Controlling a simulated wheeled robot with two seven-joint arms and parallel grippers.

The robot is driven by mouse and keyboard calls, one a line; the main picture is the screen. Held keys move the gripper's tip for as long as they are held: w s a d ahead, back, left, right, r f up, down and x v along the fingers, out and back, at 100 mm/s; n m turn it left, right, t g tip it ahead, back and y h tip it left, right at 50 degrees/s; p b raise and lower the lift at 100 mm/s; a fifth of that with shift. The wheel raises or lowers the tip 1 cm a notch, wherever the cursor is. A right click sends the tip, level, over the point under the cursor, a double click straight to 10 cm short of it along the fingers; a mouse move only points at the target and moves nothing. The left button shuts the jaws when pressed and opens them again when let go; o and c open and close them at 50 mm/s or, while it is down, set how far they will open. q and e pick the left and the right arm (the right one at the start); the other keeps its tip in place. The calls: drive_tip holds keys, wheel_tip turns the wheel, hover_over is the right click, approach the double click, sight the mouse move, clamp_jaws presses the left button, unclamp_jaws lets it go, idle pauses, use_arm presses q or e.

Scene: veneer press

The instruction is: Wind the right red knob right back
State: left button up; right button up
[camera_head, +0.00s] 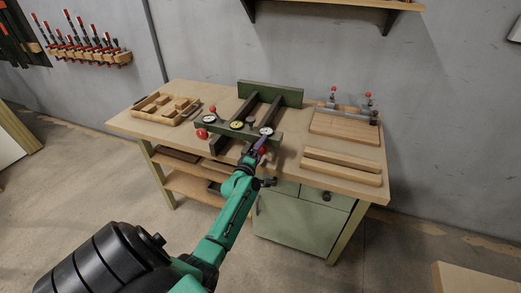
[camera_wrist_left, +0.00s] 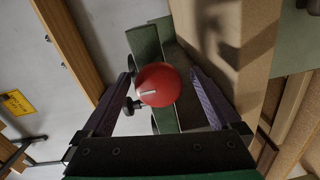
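The green veneer press (camera_head: 270,95) stands on the workbench. The right red knob (camera_head: 262,150) is at its front and mostly hidden behind my left gripper (camera_head: 260,144). In the left wrist view a round red knob (camera_wrist_left: 157,88) with a white mark lies between the two purple fingers. The fingers stand apart on both sides of it, with gaps showing, so the gripper is open around the knob. The left red knob (camera_head: 202,133) is at the press's other front end. My right gripper is not in view.
A wooden tray with blocks (camera_head: 166,108) is on the workbench (camera_head: 135,118) at left. A board with red-topped clamps (camera_head: 345,124) and wooden pieces (camera_head: 342,166) lie at right. A green cabinet (camera_head: 300,222) is under the bench.

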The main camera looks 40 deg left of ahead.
use_arm(q)
drive_tip(key=b+v, duration=0.1)
drive_tip(key=v, duration=1.3)
drive_tip(key=shift+s, duration=0.25)
drive_tip(key=shift+d, duration=0.15)
